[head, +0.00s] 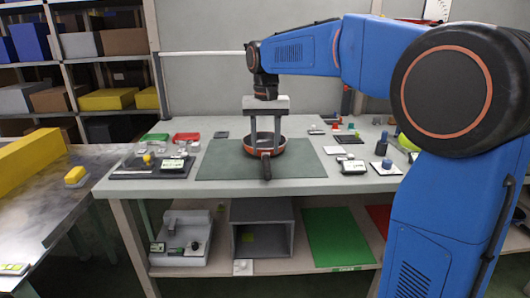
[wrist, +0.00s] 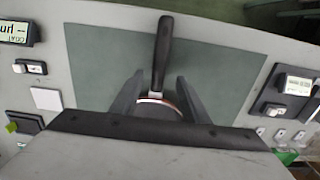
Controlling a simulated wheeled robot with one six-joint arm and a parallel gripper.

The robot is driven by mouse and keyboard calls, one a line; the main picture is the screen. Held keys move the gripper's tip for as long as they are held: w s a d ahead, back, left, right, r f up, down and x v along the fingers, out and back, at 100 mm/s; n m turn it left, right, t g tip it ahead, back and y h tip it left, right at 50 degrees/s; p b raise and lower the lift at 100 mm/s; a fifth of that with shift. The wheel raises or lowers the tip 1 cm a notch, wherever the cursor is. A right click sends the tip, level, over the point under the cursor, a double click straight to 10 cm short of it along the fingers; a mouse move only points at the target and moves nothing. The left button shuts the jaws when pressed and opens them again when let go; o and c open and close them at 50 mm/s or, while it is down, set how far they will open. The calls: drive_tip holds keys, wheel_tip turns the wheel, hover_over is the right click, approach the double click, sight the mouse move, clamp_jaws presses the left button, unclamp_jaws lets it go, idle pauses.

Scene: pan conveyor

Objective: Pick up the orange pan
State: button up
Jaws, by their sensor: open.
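The orange pan (head: 278,146) sits on a dark green mat (head: 218,160) on the grey table, its black handle (head: 266,168) pointing toward the front edge. In the wrist view the handle (wrist: 163,45) reaches up the picture, and only a strip of the pan's rim (wrist: 158,101) shows. My gripper (head: 264,152) points down over the pan, its fingers apart on either side near the handle's base. In the wrist view the gripper (wrist: 158,92) is open, with the handle's root between the fingers. Whether the fingers touch the pan cannot be told.
A device with a yellow knob (head: 148,160) stands left on the grey table (head: 140,190), with red and green trays behind it. Small boxes and a blue-topped part (head: 382,165) stand right. A steel side table with a yellow block (head: 76,175) is at the left.

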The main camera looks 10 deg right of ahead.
sight(266, 160)
drive_tip(key=shift+d+f, duration=0.1)
drive_tip(key=shift+f, duration=2.25)
drive_tip(key=shift+c, duration=0.7)
clamp_jaws()
drive_tip(key=shift+r, duration=0.15)
